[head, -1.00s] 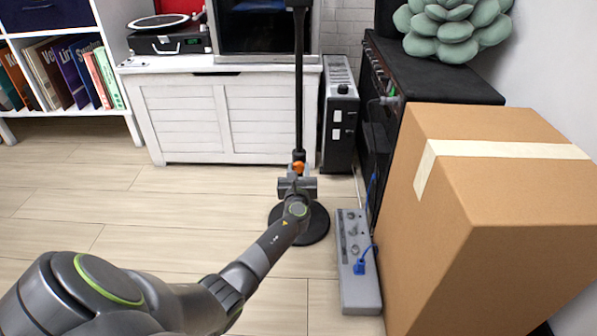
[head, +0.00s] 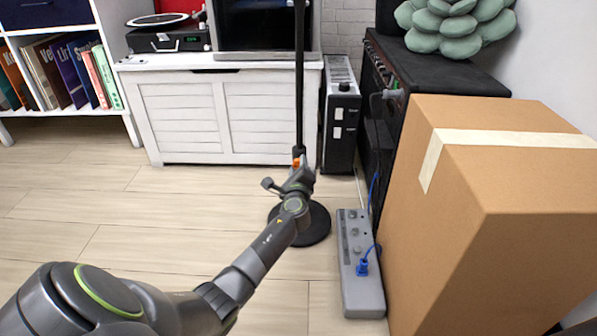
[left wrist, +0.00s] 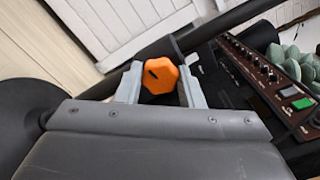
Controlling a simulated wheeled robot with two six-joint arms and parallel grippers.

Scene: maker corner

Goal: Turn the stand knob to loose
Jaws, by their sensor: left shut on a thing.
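The stand is a black upright pole (head: 299,75) on a round black base (head: 316,226) on the floor. Its orange knob (head: 297,162) sits low on the pole, mostly hidden behind my left gripper (head: 298,168) in the head view. In the left wrist view the orange knob (left wrist: 160,75) has a dark mark on its face and sits between the two grey fingers of my left gripper (left wrist: 160,84), which is shut on it. My right gripper is not in view.
A grey power strip (head: 362,290) with a blue plug lies right of the base. A large cardboard box (head: 455,230) stands at the right, beside a black amplifier (head: 440,70). A white cabinet (head: 180,115) is behind the stand. Floor at left is clear.

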